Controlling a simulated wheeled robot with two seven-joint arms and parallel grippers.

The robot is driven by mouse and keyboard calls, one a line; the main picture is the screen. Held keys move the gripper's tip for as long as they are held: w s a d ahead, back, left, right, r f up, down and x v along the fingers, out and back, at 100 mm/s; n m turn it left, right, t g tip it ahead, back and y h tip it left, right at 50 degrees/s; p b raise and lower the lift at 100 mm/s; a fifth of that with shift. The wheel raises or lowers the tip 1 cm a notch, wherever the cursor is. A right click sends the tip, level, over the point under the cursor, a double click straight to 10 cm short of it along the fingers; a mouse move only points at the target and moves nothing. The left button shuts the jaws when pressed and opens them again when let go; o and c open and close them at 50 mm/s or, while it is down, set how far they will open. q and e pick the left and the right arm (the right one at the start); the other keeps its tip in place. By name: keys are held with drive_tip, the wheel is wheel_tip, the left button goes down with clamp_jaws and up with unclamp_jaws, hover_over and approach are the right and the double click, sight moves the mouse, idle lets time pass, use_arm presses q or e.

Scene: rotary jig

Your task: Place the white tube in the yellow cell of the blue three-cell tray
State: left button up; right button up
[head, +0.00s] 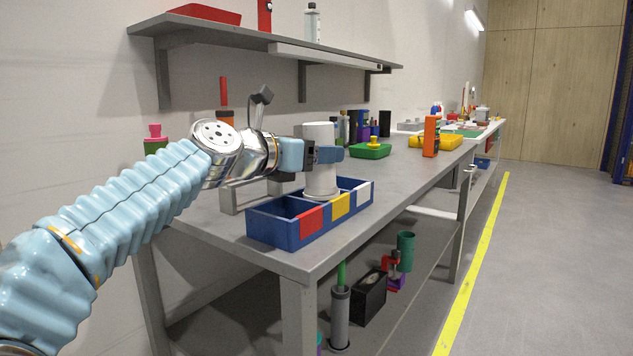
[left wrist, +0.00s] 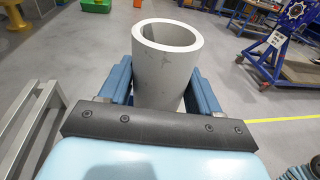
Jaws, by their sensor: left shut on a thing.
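The white tube (head: 319,180) stands upright over the middle of the blue three-cell tray (head: 275,233), behind its yellow panel (head: 340,206). Its lower end meets the yellow cell; I cannot tell whether it rests on the cell floor. The tray's red panel is to the left of the yellow one and its white panel to the right. My left gripper (head: 325,154) comes in from the left and is shut around the tube's upper half. In the left wrist view the hollow tube (left wrist: 165,75) sits between the two blue fingers. My right gripper is not in view.
The tray is near the front corner of the grey bench (head: 400,185). A green tray (head: 370,151) and an orange block (head: 431,136) stand farther back. A wall shelf (head: 260,40) hangs above the bench. Bench space right of the blue tray is clear.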

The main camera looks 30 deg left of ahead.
sight(307, 175)
use_arm(q)
drive_tip(key=f+b, duration=0.1)
drive_tip(key=f, duration=0.1)
drive_tip(key=f+b, duration=0.1)
drive_tip(key=f, duration=0.2)
drive_tip(key=shift+w+a, duration=0.2)
clamp_jaws()
drive_tip(key=shift+r, duration=0.1)
drive_tip(key=o, duration=1.1)
unclamp_jaws()
drive_tip(key=shift+w, duration=0.1)
drive_tip(key=shift+o, duration=1.2)
drive_tip(key=shift+w, duration=0.2)
drive_tip(key=shift+s+r, duration=0.2)
drive_tip(key=shift+s, duration=0.1)
drive_tip(key=v, duration=1.1)
drive_tip(key=shift+s+a+r+p, duration=0.15)
drive_tip(key=shift+s+r+p, duration=0.15)
drive_tip(key=shift+s, duration=0.05)
